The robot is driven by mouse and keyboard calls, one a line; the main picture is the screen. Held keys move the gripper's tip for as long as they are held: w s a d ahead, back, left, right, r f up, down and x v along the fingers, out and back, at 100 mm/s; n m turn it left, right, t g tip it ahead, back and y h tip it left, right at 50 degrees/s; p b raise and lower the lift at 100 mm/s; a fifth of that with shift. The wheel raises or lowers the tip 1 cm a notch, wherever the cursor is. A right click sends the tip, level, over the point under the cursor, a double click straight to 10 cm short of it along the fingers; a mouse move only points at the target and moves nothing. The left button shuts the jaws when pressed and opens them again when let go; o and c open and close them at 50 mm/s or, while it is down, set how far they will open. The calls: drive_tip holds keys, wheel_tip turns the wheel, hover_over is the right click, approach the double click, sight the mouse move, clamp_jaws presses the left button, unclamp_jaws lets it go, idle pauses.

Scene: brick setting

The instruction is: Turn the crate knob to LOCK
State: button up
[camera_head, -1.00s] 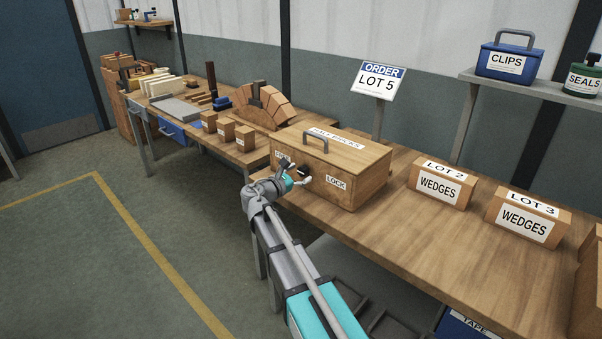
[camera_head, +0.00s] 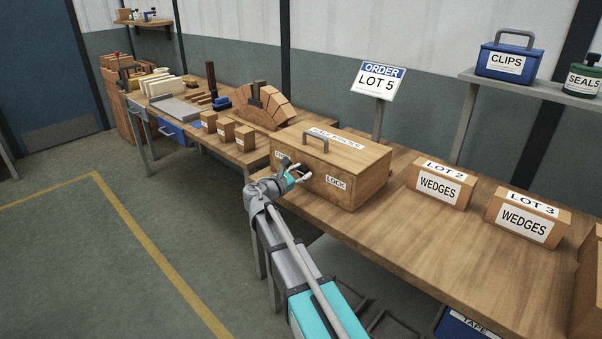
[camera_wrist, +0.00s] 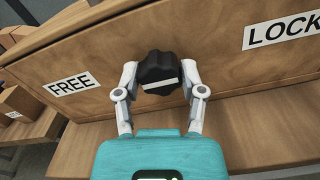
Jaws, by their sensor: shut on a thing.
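The wooden crate (camera_head: 368,183) stands on the bench with its lid shut and a grey handle on top. Its front bears a FREE label (camera_wrist: 71,86) at left and a LOCK label (camera_head: 336,183) at right. The black knob (camera_wrist: 160,68) lies between the labels, with a white stripe running nearly level across it in the wrist view. Which label the stripe indicates, I cannot tell. My gripper (camera_wrist: 160,84) is shut on the knob, one finger on each side. In the head view my gripper (camera_head: 298,174) largely hides the knob and the FREE label.
LOT 2 (camera_head: 441,185) and LOT 3 (camera_head: 526,219) wedge boxes stand right of the crate, with bare bench between. Small wooden blocks (camera_head: 226,131) and a brick arch (camera_head: 268,106) stand to its left. An order sign reading LOT 5 (camera_head: 380,80) rises behind.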

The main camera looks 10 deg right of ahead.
drive_tip(key=shift+m, duration=0.4)
drive_tip(key=m, duration=0.7)
drive_tip(key=shift+s+d+m, duration=0.1)
drive_tip(key=shift+m, duration=0.2)
drive_tip(key=m, duration=0.4)
drive_tip(key=shift+m, duration=0.3)
drive_tip(key=m, duration=0.4)
drive_tip(key=shift+f, duration=0.1)
drive_tip(key=shift+m, duration=0.3)
drive_tip(key=o, duration=1.1)
drive_tip(key=shift+o, duration=0.2)
